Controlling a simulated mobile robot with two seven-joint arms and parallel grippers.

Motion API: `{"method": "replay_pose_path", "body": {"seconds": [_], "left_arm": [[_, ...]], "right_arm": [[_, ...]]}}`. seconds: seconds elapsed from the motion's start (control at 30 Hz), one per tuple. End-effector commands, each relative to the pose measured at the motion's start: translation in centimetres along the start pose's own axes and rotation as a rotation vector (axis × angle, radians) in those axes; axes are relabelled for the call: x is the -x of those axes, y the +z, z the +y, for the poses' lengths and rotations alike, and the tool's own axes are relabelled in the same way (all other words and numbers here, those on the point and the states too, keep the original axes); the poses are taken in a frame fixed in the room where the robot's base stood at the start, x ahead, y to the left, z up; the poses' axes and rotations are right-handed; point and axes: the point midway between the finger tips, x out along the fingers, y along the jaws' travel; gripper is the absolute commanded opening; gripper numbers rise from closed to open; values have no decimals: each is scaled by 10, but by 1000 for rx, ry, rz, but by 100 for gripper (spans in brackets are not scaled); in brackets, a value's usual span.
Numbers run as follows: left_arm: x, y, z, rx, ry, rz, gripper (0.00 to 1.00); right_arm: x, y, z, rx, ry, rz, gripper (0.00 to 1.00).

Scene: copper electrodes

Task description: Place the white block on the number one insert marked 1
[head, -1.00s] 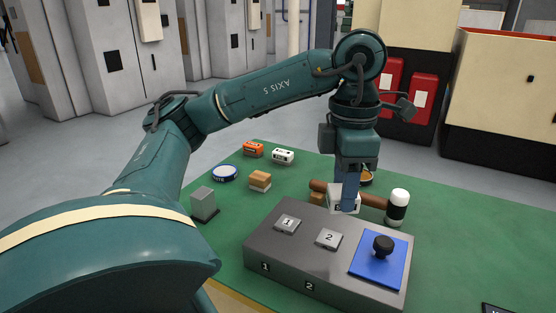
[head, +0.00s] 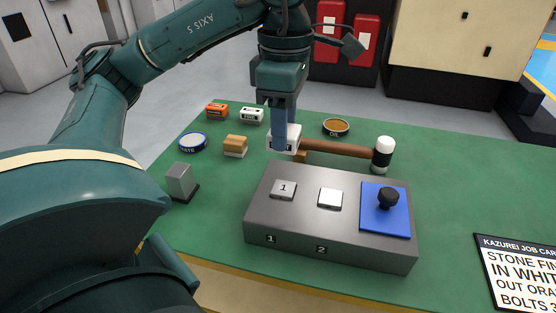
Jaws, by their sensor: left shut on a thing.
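My left gripper (head: 284,146) points down behind the grey fixture block (head: 338,221). It is shut on a white block (head: 294,136) with dark lettering, partly hidden by the fingers. I cannot tell whether the block touches the table. The number one insert (head: 284,189) is a small grey plate marked 1 on the left of the fixture's top, with nothing on it. The second insert (head: 330,198), right of it, looks bright white and its number cannot be read. My right gripper is not in view.
A hammer (head: 340,149) lies beside the gripper. A blue pad with a black knob (head: 387,198) sits on the fixture's right. An orange-topped block (head: 235,145), blue tin (head: 193,142), brown tin (head: 336,127) and grey block (head: 181,181) stand around.

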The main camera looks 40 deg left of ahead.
Motion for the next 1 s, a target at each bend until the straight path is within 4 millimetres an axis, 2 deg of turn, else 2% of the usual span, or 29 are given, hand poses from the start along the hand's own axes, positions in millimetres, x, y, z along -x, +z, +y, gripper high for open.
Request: {"method": "replay_pose_path", "body": {"seconds": [0.03,0.2,0.37,0.6,1.0], "left_arm": [[-18,0,0,-1,-4,3,16],[-44,-1,0,1,-2,3,16],[-57,-1,0,3,-1,2,16],[-88,-1,0,2,-2,2,16],[-96,0,0,2,0,0,16]], "right_arm": [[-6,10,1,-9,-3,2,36],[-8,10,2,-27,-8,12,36],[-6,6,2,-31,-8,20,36],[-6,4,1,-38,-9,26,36],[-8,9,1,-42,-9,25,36]]}}
